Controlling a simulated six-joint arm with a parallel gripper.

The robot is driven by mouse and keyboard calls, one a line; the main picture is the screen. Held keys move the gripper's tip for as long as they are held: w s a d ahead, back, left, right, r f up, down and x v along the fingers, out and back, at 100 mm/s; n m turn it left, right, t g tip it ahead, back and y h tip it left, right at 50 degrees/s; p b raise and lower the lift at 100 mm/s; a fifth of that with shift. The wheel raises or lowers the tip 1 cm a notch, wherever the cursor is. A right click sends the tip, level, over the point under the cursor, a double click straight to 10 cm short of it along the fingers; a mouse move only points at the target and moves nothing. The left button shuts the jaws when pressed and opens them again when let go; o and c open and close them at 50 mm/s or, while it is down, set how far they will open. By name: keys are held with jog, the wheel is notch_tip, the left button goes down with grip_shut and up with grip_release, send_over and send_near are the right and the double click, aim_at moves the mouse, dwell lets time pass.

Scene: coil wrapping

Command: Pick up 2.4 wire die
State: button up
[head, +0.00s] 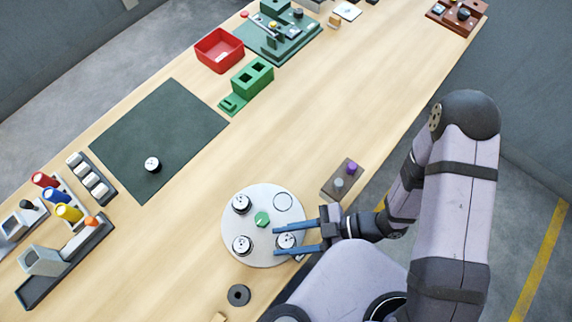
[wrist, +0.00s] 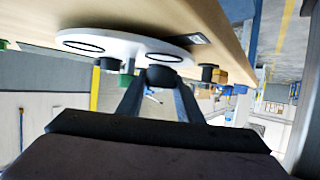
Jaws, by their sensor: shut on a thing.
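A round white plate (head: 262,262) carries small dies with pale tops and dark marks. One die (head: 241,203) is at its upper left and another (head: 242,244) at its lower left. A third die (head: 286,240) is at the lower right, between the blue fingers of my gripper (head: 277,242). My gripper is shut on this die, which looks dark in the wrist view (wrist: 162,76). A ring-marked spot shows close by it; I cannot tell whether the die is clear of the plate. The labels are too small to read, so I cannot confirm which is 2.4.
The plate has a green centre knob (head: 262,219) and an empty ring (head: 282,202) at upper right. Another die (head: 152,164) lies on the dark green mat (head: 180,120). A black ring (head: 239,295) lies in front.

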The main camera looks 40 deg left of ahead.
jog(key=shift+r+p, duration=0.35)
jog(key=shift+r, duration=0.35)
jog(key=w+d+p, duration=0.3)
jog(key=w+d, duration=0.9)
jog(key=shift+w+d+r, duration=0.25)
jog(key=shift+w+d, duration=0.1)
jog(key=shift+d, duration=0.05)
